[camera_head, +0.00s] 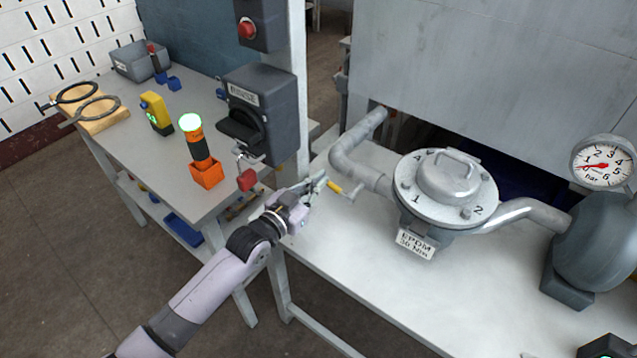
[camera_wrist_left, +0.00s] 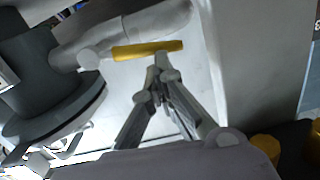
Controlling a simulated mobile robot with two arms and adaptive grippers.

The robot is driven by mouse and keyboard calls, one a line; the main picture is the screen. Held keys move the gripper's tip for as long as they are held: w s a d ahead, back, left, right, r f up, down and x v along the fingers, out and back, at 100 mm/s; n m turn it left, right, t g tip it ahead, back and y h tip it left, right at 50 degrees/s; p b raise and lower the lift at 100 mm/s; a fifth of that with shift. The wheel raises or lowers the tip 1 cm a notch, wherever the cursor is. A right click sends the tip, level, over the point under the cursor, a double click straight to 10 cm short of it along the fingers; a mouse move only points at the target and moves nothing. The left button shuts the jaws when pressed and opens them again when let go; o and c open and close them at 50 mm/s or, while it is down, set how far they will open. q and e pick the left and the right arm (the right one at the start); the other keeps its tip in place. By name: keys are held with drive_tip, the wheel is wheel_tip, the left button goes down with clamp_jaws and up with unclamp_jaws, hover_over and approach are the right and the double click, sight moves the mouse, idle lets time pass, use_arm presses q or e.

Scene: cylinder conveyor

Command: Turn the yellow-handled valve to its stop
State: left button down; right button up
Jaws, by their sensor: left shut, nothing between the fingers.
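The valve's yellow handle (camera_head: 335,187) sits beside the grey pipe (camera_head: 352,165) that leads to the round flanged housing (camera_head: 445,190). In the left wrist view the yellow handle (camera_wrist_left: 148,49) lies across the picture, just beyond my fingertips. My left gripper (camera_head: 318,185) is shut and empty, with its tips close to the handle's left end in the head view. In the left wrist view the closed fingertips (camera_wrist_left: 161,62) are at or very near the handle; I cannot tell whether they touch. My right gripper is not in view.
A pressure gauge (camera_head: 604,162) and a grey tank (camera_head: 597,245) stand at the right of the light bench (camera_head: 370,270). The bench front is clear.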

use_arm(q)
drive_tip(key=shift+w+f+n, duration=0.1)
drive_tip(key=shift+n, duration=0.3)
drive_tip(key=shift+d, duration=0.1)
idle(0.6)
